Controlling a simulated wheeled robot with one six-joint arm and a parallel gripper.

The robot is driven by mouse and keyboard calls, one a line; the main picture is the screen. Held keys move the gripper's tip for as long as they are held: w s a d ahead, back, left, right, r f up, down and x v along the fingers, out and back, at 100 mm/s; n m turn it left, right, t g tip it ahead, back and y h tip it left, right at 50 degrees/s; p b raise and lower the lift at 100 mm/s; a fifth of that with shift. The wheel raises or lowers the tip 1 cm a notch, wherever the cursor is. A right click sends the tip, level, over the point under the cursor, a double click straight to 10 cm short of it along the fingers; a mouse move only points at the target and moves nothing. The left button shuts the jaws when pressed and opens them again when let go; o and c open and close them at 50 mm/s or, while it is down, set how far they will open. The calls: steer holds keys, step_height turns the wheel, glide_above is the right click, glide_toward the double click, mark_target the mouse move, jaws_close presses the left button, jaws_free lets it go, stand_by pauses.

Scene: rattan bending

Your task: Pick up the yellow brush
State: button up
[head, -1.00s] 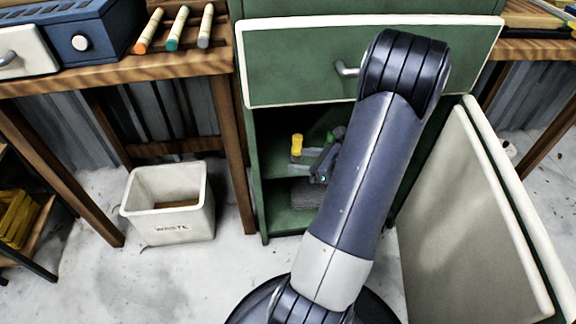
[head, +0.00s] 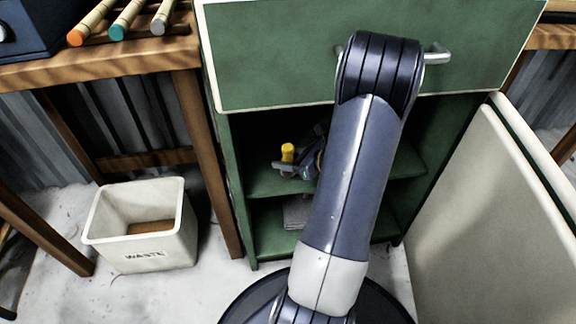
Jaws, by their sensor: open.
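The yellow brush (head: 288,152) shows as a small yellow upright piece inside the green cabinet, above its upper shelf (head: 262,184). Its lower part is hidden behind grey parts. My gripper (head: 291,169) is inside the cabinet opening, close to the brush and in front of its lower part. The jaws are open and small in this view. I cannot tell whether they touch the brush or stand around it. My arm hides the right side of the gripper and much of the shelf.
A closed green drawer (head: 270,55) is above the opening. The open cabinet door (head: 475,200) stands on the right. A white waste bin (head: 145,255) is on the floor at left, below a wooden bench (head: 130,58). A grey item (head: 296,212) lies on the lower shelf.

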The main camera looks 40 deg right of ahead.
mark_target(292, 148)
steer(key=shift+f, duration=0.1)
steer(key=c, duration=1)
steer(key=shift+s, duration=0.1)
steer(key=shift+c, duration=0.2)
steer(key=shift+r+p, duration=0.55)
steer(key=shift+r, duration=0.25)
step_height(292, 148, up, 2)
steer(key=shift+r+p, duration=0.15)
steer(key=shift+p, duration=0.65)
steer(key=s+d+p, duration=0.1)
steer(key=s+d, duration=0.1)
steer(key=s, duration=0.3)
steer(key=s+d+p, duration=0.1)
steer(key=s+p, duration=0.1)
steer(key=s, duration=0.4)
steer(key=s+d+p, duration=0.2)
steer(key=s, duration=0.4)
steer(key=shift+d, duration=0.3)
steer(key=shift+c, duration=0.2)
